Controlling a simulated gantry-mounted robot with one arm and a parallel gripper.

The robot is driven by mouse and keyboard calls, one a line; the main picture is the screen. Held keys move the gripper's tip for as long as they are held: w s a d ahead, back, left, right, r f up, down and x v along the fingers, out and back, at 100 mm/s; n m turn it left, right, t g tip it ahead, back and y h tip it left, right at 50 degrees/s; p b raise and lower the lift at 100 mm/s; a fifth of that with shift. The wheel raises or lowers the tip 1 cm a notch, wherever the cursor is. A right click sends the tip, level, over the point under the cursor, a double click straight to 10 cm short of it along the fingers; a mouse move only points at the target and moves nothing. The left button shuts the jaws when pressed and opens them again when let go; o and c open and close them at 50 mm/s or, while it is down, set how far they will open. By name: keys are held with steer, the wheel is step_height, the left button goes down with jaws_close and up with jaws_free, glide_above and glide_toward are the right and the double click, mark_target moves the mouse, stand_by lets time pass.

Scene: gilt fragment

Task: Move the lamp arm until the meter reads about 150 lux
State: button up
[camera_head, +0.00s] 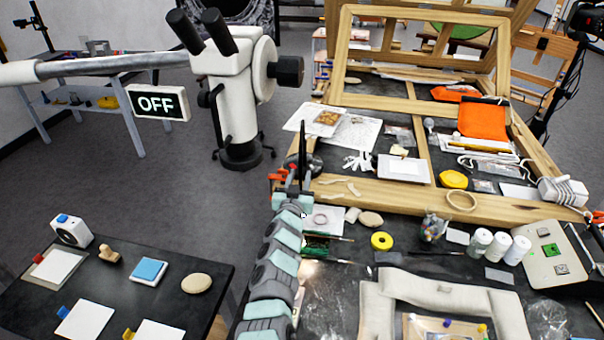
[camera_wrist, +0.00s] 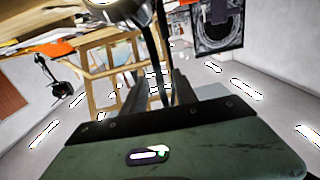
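A white display (camera_head: 158,103) reads "OFF" in the head view, beside the microscope; no lux number is legible. My gripper, at the end of my teal and grey arm, is near a thin dark upright piece (camera_head: 303,150) at the bench's left edge. In the wrist view, my gripper (camera_wrist: 160,92) points away from the camera, with dark narrow parts around its tip. A shiny metal head on a dark stem (camera_wrist: 118,8) shows at the top, possibly the lamp. Whether the fingers touch the stem is unclear. A bright glow (camera_head: 310,270) lies on the bench beside my arm.
A white binocular microscope (camera_head: 225,85) stands behind at left. A wooden frame (camera_head: 420,185) covers much of the bench, with bottles (camera_head: 500,247) and a white padded cushion (camera_head: 450,295) in front. A dark side table (camera_head: 215,275) with small items is at lower left.

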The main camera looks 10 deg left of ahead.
steer(key=w+b, duration=0.3)
steer(key=shift+w+d+f, duration=0.1)
steer(key=shift+d+f, duration=0.1)
steer(key=shift+f, duration=0.1)
steer(key=shift+w+a+r+b, duration=0.15)
steer(key=shift+w+b, duration=0.25)
steer(key=shift+b, duration=0.2)
steer(key=shift+w+a+r+b, duration=0.15)
steer(key=shift+w+b, duration=0.2)
steer(key=shift+b, duration=0.2)
steer(key=shift+d, duration=0.1)
jaws_close()
stand_by(0.4)
